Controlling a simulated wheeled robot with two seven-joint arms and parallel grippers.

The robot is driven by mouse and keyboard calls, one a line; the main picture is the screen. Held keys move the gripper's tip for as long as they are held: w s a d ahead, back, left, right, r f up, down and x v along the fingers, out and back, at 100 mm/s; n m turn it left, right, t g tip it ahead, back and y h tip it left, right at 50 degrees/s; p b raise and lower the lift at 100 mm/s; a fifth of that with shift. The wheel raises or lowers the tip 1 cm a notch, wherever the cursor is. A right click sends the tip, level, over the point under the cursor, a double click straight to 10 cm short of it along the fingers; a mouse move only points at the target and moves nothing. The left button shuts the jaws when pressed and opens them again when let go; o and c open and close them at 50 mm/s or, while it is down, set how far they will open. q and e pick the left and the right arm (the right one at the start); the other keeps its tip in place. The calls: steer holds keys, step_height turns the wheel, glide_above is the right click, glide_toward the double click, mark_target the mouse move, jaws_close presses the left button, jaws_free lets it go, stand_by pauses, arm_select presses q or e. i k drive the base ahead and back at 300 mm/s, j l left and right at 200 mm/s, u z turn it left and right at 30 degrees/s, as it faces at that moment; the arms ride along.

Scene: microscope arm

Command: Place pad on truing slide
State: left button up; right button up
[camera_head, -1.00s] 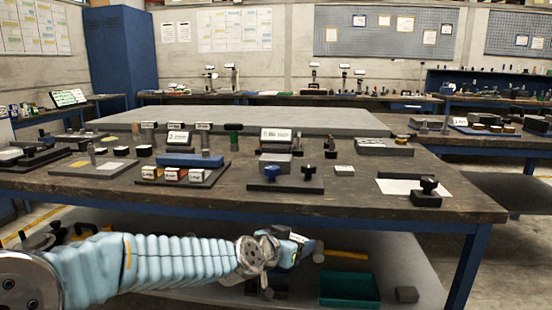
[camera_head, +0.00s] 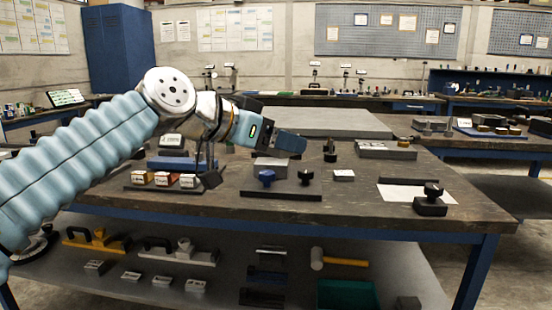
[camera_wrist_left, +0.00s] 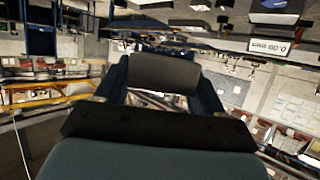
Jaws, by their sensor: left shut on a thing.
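My left gripper (camera_head: 291,143) is above the workbench, its arm coming in from the left. In the left wrist view, its fingers (camera_wrist_left: 165,80) are shut on a dark grey block, apparently the pad (camera_wrist_left: 165,72). In the head view I cannot make out the pad apart from the fingers. I cannot tell for sure which item is the truing slide. My right gripper is not in view.
The wooden workbench (camera_head: 350,206) has a white sheet (camera_head: 407,193) and a black knobbed block (camera_head: 431,203) at right. A large grey slab (camera_head: 330,121) lies behind. Labelled small blocks (camera_head: 165,180) stand at left. The lower shelf holds a mallet (camera_head: 340,262) and green bin (camera_head: 346,294).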

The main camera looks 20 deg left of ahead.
mark_target(273, 161)
steer(key=i, duration=0.85)
